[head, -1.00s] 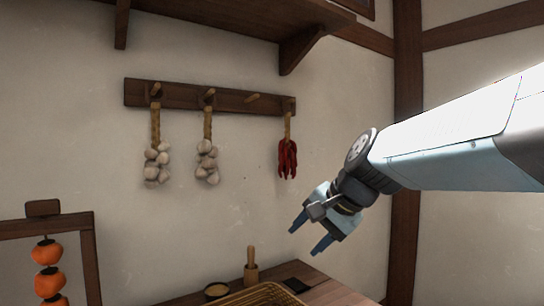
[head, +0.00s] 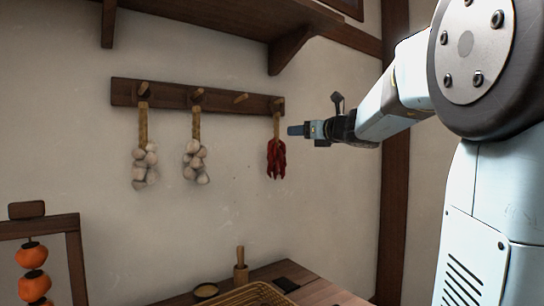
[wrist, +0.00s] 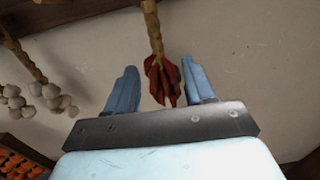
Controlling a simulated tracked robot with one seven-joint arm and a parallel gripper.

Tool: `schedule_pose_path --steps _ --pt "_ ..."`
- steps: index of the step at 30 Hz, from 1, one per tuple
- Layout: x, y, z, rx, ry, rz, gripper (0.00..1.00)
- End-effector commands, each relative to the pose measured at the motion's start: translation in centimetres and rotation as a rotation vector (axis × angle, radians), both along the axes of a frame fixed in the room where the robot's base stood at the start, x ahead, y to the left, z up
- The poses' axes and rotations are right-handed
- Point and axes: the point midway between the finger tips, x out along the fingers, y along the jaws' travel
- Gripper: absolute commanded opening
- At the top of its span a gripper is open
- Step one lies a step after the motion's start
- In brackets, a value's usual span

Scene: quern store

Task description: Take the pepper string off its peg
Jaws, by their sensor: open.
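The pepper string (head: 276,158) is a bunch of dark red peppers on a tan braided cord. It hangs from the right-most peg of the dark wooden rail (head: 215,98). In the wrist view the red peppers (wrist: 164,80) show between my two blue fingers, with the cord (wrist: 153,28) running up above them. My gripper (head: 297,130) is open and level, just right of the cord at the top of the peppers. In the wrist view my gripper (wrist: 163,88) has a finger on each side of the bunch. I cannot tell whether either finger touches it.
Two garlic braids (head: 143,165) (head: 195,160) hang on pegs to the left; one peg between them and the peppers is bare. A shelf bracket (head: 290,48) is above.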

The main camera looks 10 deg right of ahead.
Motion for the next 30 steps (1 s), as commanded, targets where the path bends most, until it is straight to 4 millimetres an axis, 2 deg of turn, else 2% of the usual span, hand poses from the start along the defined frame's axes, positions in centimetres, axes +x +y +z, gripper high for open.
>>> schedule_pose_path --steps 12,16,25,30 --pt "6.0 2.5 0.0 0.005 0.001 0.000 0.53" --pt "7.3 2.9 0.0 0.005 0.001 -0.001 0.53" --pt "8.5 3.7 0.1 0.004 0.001 0.000 0.53" --pt "10.4 5.0 0.2 0.004 0.001 0.000 0.53"
